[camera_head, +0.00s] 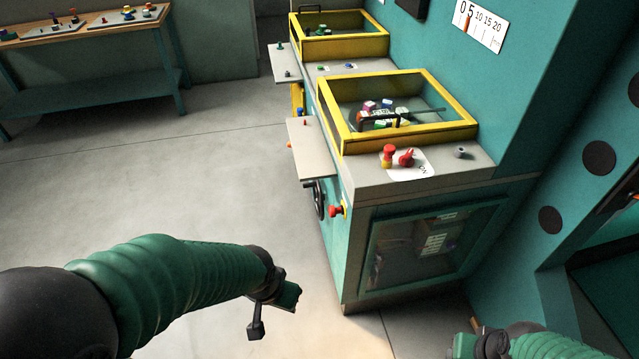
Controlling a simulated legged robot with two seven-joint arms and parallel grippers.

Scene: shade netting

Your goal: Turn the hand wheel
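The hand wheel (319,200) is a dark wheel seen nearly edge-on, on the left side of the teal machine cabinet (350,255), below a grey shelf. My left gripper (274,312) is at the end of the green-sleeved arm, left of the cabinet and lower in the picture than the wheel. Its two fingers are spread apart with nothing between them, and it does not touch the wheel. My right gripper (467,343) is at the bottom edge, in front of the cabinet and partly cut off. Its finger opening cannot be made out.
A red knob (337,211) sticks out beside the wheel. The grey shelf (312,150) juts out above it. Yellow-framed boxes (440,90) and red controls (388,156) are on top. A workbench (90,62) stands far left. The floor (190,160) left of the cabinet is clear.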

